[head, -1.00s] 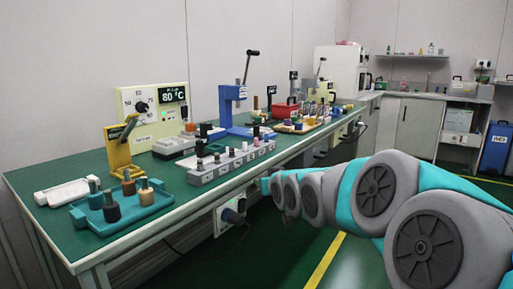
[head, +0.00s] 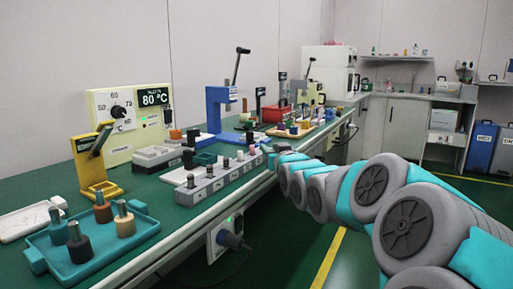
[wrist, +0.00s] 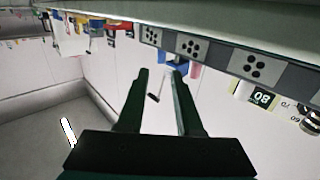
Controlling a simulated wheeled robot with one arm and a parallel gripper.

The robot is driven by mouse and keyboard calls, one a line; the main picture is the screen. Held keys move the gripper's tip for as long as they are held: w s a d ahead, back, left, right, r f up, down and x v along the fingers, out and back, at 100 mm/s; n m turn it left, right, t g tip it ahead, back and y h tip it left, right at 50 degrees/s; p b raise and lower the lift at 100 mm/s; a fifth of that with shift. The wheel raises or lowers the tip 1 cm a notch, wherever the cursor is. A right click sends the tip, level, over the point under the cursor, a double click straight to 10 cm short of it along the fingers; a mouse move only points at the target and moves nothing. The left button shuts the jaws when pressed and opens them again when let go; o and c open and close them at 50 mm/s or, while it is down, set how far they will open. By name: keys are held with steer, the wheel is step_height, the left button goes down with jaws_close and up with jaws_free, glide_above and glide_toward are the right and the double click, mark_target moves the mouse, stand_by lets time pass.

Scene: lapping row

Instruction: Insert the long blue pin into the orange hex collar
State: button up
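I cannot pick out the long blue pin or the orange hex collar for certain in either view. A grey block (head: 215,185) with a row of small upright pieces stands along the bench's front edge; the pieces are too small to identify. My gripper (wrist: 160,82) shows two dark fingers apart with nothing between them in the wrist view. That view is upside down, with the marked front of a grey block (wrist: 225,58) beyond the fingers. In the head view my arm reaches toward the bench edge near the block's far end, and the fingers cannot be made out.
A teal tray (head: 52,262) with several knobbed pieces sits at the near left, beside a yellow stand (head: 92,165). A temperature box reading 80 °C (head: 130,120), a blue press (head: 215,110) and a red box (head: 275,113) stand behind. Green floor is open at right.

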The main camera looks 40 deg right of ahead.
mark_target(263, 141)
steer(key=shift+x, duration=4.15)
steer(key=shift+r, duration=0.1)
jaws_close()
